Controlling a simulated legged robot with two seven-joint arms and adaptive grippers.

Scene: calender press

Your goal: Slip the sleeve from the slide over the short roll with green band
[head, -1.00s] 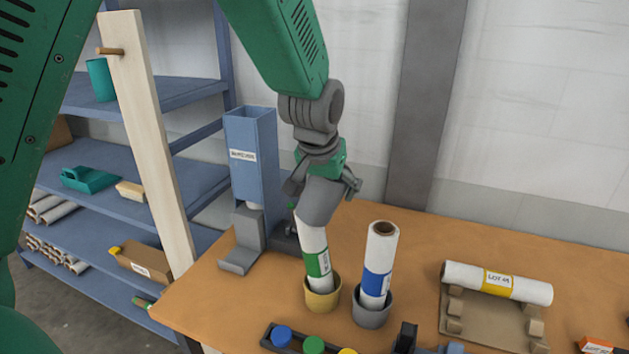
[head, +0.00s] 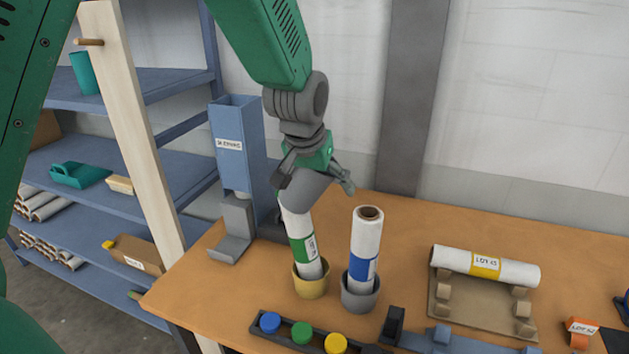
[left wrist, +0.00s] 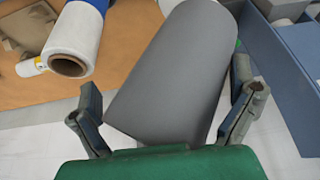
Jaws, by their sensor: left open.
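The short roll with green band (head: 303,246) stands in a tan cup (head: 311,284), leaning a little. The grey sleeve (head: 303,188) sits tilted around the roll's upper end, and the white roll shows below it. How far the roll reaches inside is hidden. My left gripper (head: 315,183) is at the sleeve's upper end, open. In the left wrist view its fingers (left wrist: 165,112) stand apart on either side of the sleeve (left wrist: 178,75), with gaps visible. The blue slide (head: 238,150) with its grey chute stands just left of the roll. My right gripper is not in view.
A blue-banded roll (head: 366,245) stands close on the right in a grey cup (head: 360,294). A yellow-banded roll (head: 486,266) lies on a cradle. A tray (head: 258,329) of coloured caps is in front. A wooden post (head: 140,130) and shelves are at left.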

